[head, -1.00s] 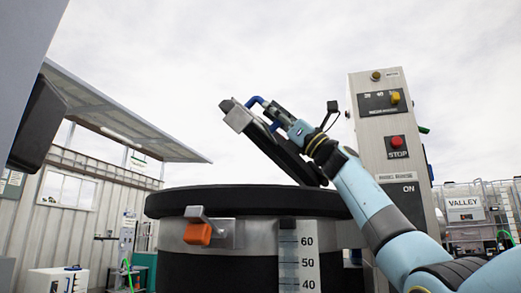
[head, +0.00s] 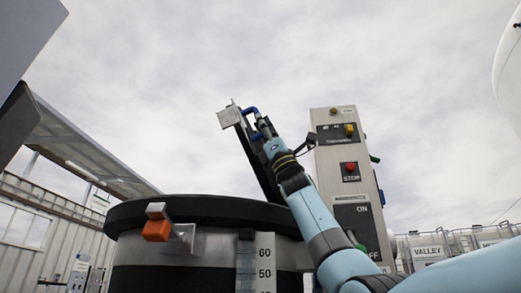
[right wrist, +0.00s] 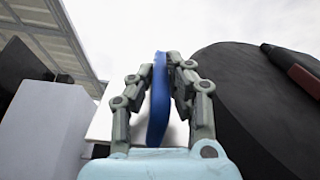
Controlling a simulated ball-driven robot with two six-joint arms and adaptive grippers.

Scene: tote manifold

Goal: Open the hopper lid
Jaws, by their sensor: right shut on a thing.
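The black hopper lid (head: 247,150) stands raised and steeply tilted above the round black rim of the hopper (head: 205,211). A metal latch plate (head: 229,117) sits at its upper edge, beside the blue handle (head: 251,111). My right gripper (head: 262,126) is at the lid's upper end. In the right wrist view its two fingers (right wrist: 162,75) are shut on the blue handle (right wrist: 159,100), with the dark lid (right wrist: 250,110) to the right. An orange-tipped latch (head: 157,230) is on the hopper's front. My left gripper is not in view.
A control column (head: 347,170) with a red stop button stands right of the lid, close behind my right arm. A level scale (head: 255,265) is on the hopper's front. A shed roof (head: 85,150) is at left. Open sky lies above the lid.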

